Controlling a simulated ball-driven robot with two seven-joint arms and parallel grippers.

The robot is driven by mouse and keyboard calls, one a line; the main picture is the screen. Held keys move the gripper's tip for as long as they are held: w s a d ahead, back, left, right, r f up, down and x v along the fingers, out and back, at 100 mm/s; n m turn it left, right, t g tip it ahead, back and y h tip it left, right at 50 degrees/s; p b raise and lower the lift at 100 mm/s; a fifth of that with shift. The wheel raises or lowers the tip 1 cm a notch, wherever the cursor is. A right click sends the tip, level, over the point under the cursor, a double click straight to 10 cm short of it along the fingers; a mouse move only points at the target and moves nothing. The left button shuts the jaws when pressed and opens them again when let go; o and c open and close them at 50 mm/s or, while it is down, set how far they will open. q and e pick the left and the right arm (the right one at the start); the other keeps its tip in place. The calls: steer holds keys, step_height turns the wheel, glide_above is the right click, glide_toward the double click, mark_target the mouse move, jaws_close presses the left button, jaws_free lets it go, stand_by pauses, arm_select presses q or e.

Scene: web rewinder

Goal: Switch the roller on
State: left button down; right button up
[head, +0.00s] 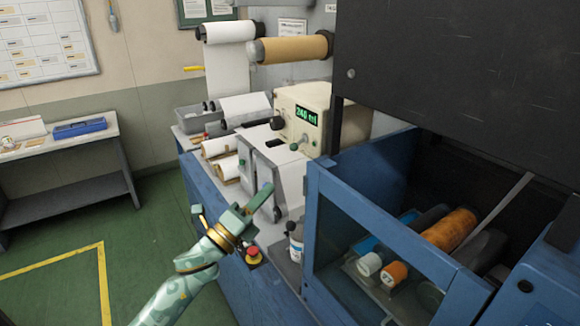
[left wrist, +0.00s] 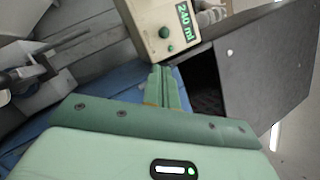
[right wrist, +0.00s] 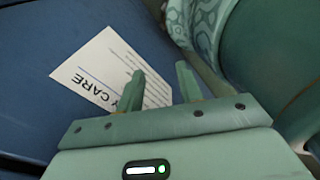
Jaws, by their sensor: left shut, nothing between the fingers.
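A cream control box (head: 300,112) with a lit green display stands on the blue bench. A green button (head: 293,146) shows low on its front. In the left wrist view the box (left wrist: 150,20) is ahead of the fingertips, with a green button (left wrist: 163,32) below the display. My left gripper (head: 266,188) is shut and empty, in front of and below the box, apart from it. My right gripper (right wrist: 160,70) is outside the head view; its fingers are apart and empty. A white paper roll (head: 229,32) and a brown roll (head: 291,48) sit above the bench.
A red and yellow stop button (head: 253,254) and a white bottle (head: 295,240) are near the bench's front edge. A blue-framed enclosure (head: 318,215) stands to the right. A printed white sheet (right wrist: 98,68) lies near my right gripper. Green floor is open at left.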

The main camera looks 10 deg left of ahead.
arm_select(q)
steer(key=p, duration=0.2)
glide_toward(299, 144)
steer(key=w+d, duration=0.2)
steer(key=w+d+r, duration=0.1)
steer(key=w+d, duration=0.1)
steer(key=shift+w+d, duration=0.1)
